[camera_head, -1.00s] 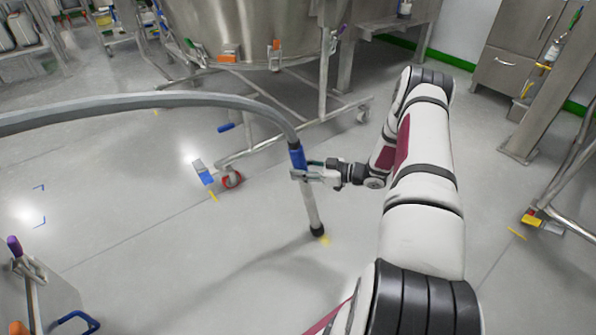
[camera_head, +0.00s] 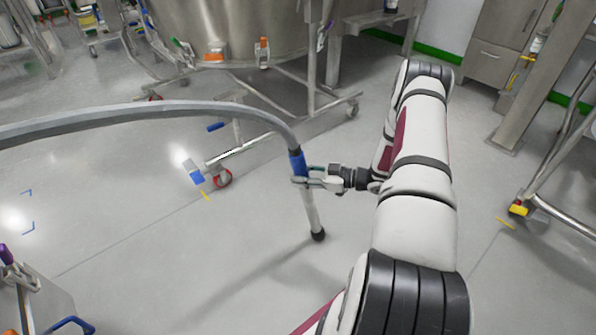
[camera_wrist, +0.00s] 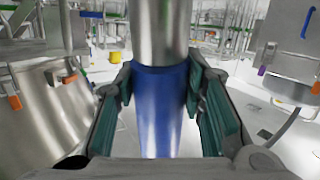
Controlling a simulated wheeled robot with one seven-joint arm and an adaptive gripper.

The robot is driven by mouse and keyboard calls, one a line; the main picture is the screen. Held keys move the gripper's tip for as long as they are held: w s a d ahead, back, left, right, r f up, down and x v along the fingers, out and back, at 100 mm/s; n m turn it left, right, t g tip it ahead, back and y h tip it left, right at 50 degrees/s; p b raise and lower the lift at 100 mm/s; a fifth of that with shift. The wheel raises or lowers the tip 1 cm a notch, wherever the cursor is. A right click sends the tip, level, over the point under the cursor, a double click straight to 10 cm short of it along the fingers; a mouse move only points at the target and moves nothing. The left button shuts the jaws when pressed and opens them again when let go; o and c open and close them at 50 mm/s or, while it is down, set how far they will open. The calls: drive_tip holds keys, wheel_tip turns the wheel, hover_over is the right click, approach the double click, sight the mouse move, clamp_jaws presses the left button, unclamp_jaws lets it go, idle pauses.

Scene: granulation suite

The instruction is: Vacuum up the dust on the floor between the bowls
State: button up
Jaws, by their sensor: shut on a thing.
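The vacuum wand (camera_head: 310,206) is a metal tube with a blue sleeve and a dark nozzle (camera_head: 318,235) down at the floor. A grey hose (camera_head: 150,109) arches from its top to the left. My gripper (camera_head: 303,181) is shut on the wand at the blue sleeve. In the wrist view, my gripper's green-padded fingers (camera_wrist: 162,108) flank the blue sleeve (camera_wrist: 158,125). The wand leans slightly. A large steel bowl (camera_head: 225,28) stands on a wheeled frame behind it. No dust shows at the nozzle; the floor right under it is hidden.
The bowl's frame has a red caster (camera_head: 222,178) and a blue pedal (camera_head: 196,178) left of the wand. Another wheeled steel frame (camera_head: 575,220) stands at the right edge. A box-like cart (camera_head: 40,300) is at lower left. Floor between is open.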

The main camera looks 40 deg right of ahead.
drive_tip(key=shift+s+d, duration=0.1)
drive_tip(key=shift+s, duration=2.3)
drive_tip(key=shift+r, duration=0.1)
wheel_tip(320, 180, up, 8)
drive_tip(key=p, duration=0.6)
